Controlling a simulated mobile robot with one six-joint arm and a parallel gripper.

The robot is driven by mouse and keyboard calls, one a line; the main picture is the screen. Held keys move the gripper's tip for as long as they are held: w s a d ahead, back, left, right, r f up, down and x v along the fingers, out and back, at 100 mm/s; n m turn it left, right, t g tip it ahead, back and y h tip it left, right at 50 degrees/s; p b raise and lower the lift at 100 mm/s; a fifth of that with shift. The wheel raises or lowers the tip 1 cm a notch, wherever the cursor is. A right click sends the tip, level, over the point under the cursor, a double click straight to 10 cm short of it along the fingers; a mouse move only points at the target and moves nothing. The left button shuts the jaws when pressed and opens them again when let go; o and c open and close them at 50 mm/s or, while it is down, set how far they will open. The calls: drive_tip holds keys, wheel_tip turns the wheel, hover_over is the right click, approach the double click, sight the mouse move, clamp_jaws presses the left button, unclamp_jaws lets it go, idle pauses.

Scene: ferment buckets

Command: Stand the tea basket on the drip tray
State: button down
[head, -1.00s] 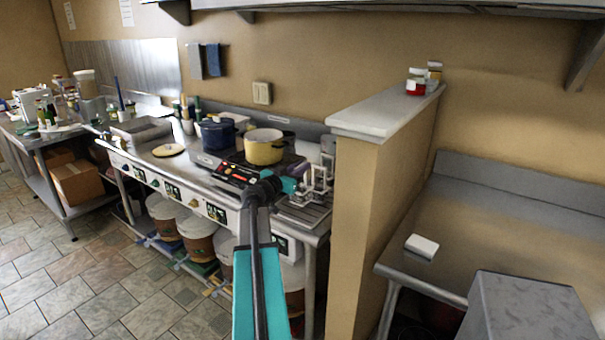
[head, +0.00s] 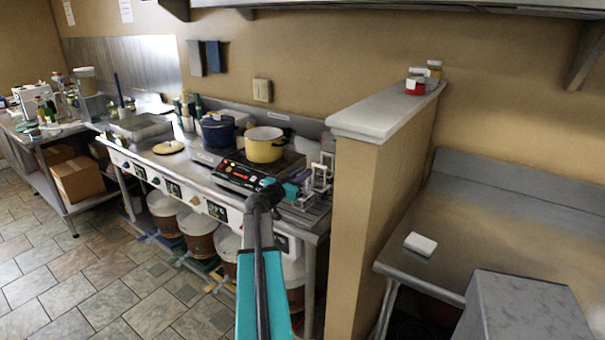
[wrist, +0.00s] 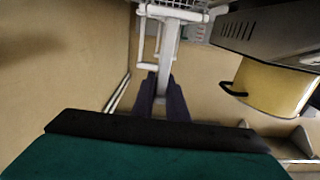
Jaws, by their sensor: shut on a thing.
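My gripper (wrist: 163,95) is shut on the pale handle of the tea basket (wrist: 172,45). The basket's wire mesh shows at the top edge of the wrist view, cut off by the frame. In the head view my gripper (head: 303,182) is at the right end of the steel counter, and pale wire-like parts (head: 321,178) show just beyond it. The drip tray (head: 306,214) appears as a ribbed grey surface at the counter's right end, below the gripper. I cannot tell whether the basket touches it.
A yellow pot (head: 264,148) stands on a black induction cooker (head: 240,174) left of the gripper; the pot also shows in the wrist view (wrist: 270,90). A blue pot (head: 218,132) stands behind. A tan partition wall (head: 360,230) stands close on the right.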

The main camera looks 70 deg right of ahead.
drive_tip(key=shift+f+b, duration=0.2)
drive_tip(key=shift+b, duration=0.1)
drive_tip(key=c, duration=1.7)
unclamp_jaws()
drive_tip(key=shift+c, duration=0.2)
drive_tip(key=shift+r+p, duration=0.2)
drive_tip(key=shift+p, duration=0.15)
drive_tip(key=b+v, duration=0.3)
drive_tip(key=v, duration=0.9)
drive_tip(key=shift+b, duration=0.35)
drive_tip(key=shift+f, duration=0.15)
